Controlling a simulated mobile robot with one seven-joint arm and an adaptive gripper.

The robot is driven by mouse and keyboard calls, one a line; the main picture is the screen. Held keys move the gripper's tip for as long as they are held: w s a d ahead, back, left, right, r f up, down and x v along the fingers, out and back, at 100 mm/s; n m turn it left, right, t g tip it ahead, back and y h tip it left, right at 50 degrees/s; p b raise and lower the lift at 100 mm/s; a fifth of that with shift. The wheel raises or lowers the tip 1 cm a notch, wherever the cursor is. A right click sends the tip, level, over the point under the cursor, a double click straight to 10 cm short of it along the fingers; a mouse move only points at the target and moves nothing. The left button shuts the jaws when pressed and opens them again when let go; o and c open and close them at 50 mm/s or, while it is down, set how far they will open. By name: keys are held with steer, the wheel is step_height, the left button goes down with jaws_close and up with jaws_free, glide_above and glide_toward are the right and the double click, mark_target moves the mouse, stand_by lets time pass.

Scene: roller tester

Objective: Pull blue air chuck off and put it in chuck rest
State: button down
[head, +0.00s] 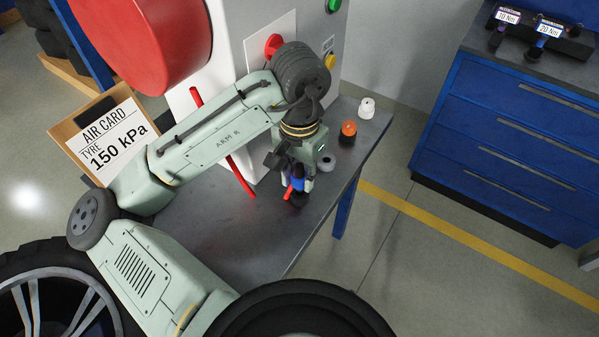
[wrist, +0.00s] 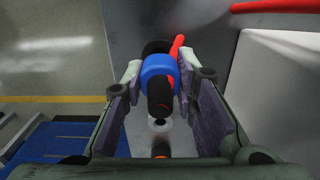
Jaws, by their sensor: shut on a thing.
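The blue air chuck (head: 298,184) is upright or nearly so over the grey bench, with a red lever or hose piece (head: 289,193) at its side. My gripper (head: 294,180) is shut on it. In the wrist view the blue chuck (wrist: 158,70) with its black end sits between the two finger pads of my gripper (wrist: 158,88). A round black piece (wrist: 155,46) shows just beyond the chuck; in the head view a black base (head: 299,201) is under it. I cannot tell whether this is the chuck rest or whether they touch.
On the bench (head: 225,225) stand a grey ring-shaped piece (head: 326,160), an orange-topped black piece (head: 348,131) and a white piece (head: 367,108). A red rod (head: 240,176) leans by the white machine (head: 230,60). Blue drawers (head: 510,135) stand at the right. The bench's front is clear.

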mark_target(300, 165)
steer(key=shift+f+b, duration=0.85)
steer(key=shift+f, duration=0.6)
steer(key=c, duration=1.2)
jaws_free()
steer(key=shift+r, duration=0.1)
step_height(300, 165, up, 8)
steer(key=shift+f, duration=0.25)
